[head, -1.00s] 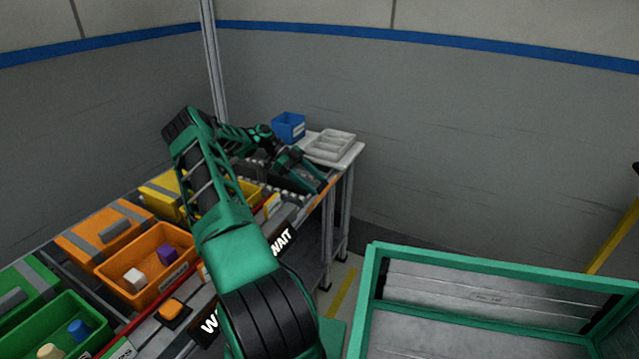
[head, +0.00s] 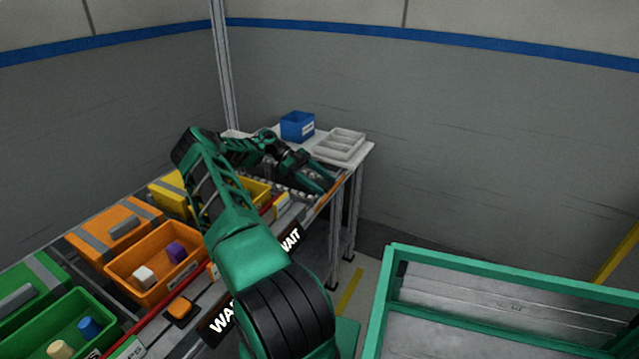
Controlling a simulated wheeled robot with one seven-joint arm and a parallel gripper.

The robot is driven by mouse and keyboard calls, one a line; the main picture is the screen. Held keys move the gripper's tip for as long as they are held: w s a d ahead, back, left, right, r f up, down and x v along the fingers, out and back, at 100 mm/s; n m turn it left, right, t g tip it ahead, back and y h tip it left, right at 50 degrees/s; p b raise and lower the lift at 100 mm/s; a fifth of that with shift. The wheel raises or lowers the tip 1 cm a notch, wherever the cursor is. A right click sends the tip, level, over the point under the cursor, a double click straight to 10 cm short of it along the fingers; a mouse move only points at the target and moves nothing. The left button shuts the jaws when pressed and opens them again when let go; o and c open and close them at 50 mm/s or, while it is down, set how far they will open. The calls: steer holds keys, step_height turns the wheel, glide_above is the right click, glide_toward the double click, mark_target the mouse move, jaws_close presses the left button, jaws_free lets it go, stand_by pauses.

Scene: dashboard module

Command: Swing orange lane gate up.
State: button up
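In the head view, an orange lidded part (head: 118,226) with a grey stripe and grey handle lies flat behind an open orange bin (head: 140,284). I take this part for the orange lane gate, but cannot be sure. The bin holds a white block (head: 144,277) and a purple block (head: 176,252). My gripper (head: 325,186) is well to the right, over the far end of the bench near the rollers. Its two fingers look apart, with nothing seen between them. It is not touching the orange part. My arm hides part of the lanes.
A yellow bin (head: 256,190) is partly behind my arm. A green bin (head: 75,325) with blocks is at left. A blue bin (head: 297,126) and grey tray (head: 340,144) stand at the far end. A green-framed cart (head: 500,260) stands at right, with floor between.

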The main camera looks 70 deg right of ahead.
steer(key=shift+o, duration=0.9)
steer(key=v, duration=1.1)
steer(key=shift+f, duration=0.1)
steer(key=shift+c, duration=0.2)
